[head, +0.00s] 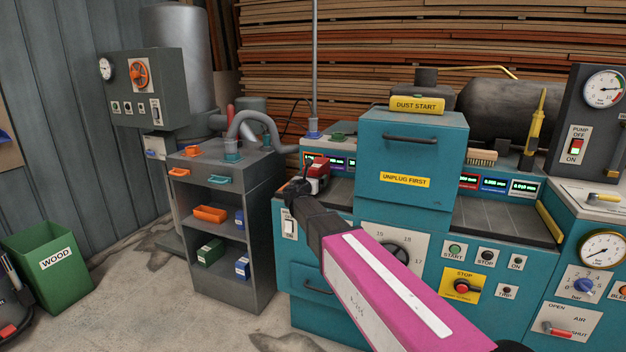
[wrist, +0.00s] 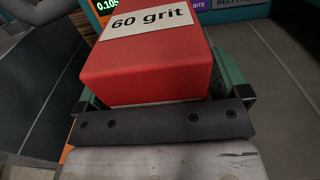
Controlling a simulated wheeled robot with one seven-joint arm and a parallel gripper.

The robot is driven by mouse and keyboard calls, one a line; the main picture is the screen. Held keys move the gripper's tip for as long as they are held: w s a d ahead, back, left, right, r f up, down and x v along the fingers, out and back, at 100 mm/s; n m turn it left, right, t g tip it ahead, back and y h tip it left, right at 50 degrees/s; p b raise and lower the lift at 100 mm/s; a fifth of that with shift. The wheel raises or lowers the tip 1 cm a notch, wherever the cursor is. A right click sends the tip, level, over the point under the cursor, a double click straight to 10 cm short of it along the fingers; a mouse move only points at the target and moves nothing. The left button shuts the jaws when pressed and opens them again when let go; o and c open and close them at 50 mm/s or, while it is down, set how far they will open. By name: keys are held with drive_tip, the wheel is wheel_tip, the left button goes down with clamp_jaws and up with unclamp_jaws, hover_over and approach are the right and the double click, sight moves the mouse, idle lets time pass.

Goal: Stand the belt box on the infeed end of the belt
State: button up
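The belt box (head: 318,166) is red with a white label, and it shows at the left end of the teal sanding machine in the head view. In the wrist view the belt box (wrist: 150,62) fills the upper middle, and its label reads "60 grit". My gripper (head: 306,184) is at the box, with green finger pads against both sides of it in the wrist view (wrist: 158,88). The grey belt (head: 342,192) runs below and right of the box. I cannot tell whether the box's base touches the belt.
The teal hood cabinet (head: 398,148) stands over the middle of the machine. Small displays (head: 338,162) line the back of the belt. A grey shelf cart (head: 222,190) stands left of the machine, with a hose (head: 258,116) above it. The right stretch of belt (head: 495,220) is clear.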

drive_tip(key=shift+s+r, duration=0.15)
drive_tip(key=v, duration=1.1)
drive_tip(key=shift+s+a, duration=0.15)
drive_tip(key=shift+s, duration=0.25)
idle(0.9)
